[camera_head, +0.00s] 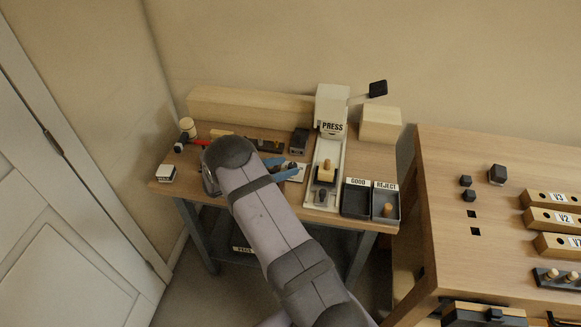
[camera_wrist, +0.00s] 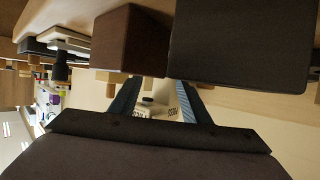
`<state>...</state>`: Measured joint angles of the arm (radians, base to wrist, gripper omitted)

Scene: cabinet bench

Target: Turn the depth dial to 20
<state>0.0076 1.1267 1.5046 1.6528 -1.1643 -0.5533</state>
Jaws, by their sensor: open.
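My gripper (camera_head: 283,167) is over the press bench, its blue fingers pointing right and spread apart. In the wrist view the two blue fingers (camera_wrist: 155,104) show with a gap between them and hold nothing that I can make out. A small white plate (camera_head: 298,174) with dark parts on it lies right by the fingertips in the head view, partly covered by them. It may carry the depth dial, but no scale or number on it can be read. Past the fingers in the wrist view is a pale piece with unreadable dark lettering (camera_wrist: 166,113).
The white press (camera_head: 331,108) stands behind and right of my gripper, with a dark block (camera_head: 299,141) near it. The GOOD tray (camera_head: 356,211) and REJECT tray (camera_head: 396,205) are farther right. Large dark blocks (camera_wrist: 222,45) fill the top of the wrist view.

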